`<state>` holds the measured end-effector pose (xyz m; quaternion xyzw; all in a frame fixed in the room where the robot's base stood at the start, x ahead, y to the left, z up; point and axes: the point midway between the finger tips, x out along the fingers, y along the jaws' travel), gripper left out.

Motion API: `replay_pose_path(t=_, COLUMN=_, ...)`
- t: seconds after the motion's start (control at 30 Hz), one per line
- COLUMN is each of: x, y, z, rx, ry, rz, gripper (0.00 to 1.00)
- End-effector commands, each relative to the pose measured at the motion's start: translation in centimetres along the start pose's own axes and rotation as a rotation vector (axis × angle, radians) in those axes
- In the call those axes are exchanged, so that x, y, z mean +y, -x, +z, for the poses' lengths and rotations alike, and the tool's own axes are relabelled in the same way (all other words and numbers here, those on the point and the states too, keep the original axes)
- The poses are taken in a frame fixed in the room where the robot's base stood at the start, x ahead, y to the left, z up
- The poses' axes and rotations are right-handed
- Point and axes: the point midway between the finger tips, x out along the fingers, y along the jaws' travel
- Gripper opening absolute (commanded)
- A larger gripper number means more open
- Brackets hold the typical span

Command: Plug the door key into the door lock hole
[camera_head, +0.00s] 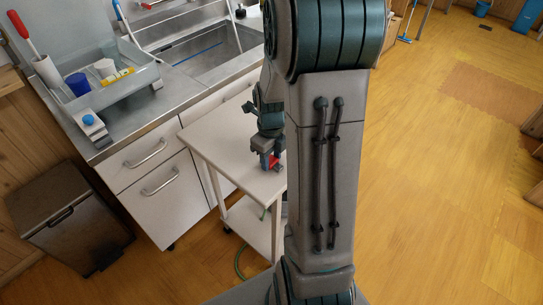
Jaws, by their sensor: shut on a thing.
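My gripper (267,150) is over the white cart's top, partly beside my own arm, which fills the middle of the view. It is shut on a small red thing (269,162), low at its fingertips. The red thing is too small and too much covered to tell its shape or whether it is a key. I cannot tell whether it touches the cart top. I make out no door, door key or lock hole in this view; my arm hides part of the scene.
The white cart (215,145) stands before a counter (150,110) with a sink (200,50). A dish tray (113,92) holds cups (78,84); a blue-topped item (90,121) stands near it. A dark bin (68,215) is at left. The wooden floor at right is largely clear.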

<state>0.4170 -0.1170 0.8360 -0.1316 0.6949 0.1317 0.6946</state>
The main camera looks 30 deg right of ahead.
Motion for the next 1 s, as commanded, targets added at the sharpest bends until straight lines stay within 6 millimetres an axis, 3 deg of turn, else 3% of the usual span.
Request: replay_pose_path(t=1.0, x=0.0, y=5.3, z=0.0, rx=-0.001, ry=0.0, rz=-0.001, gripper=0.12)
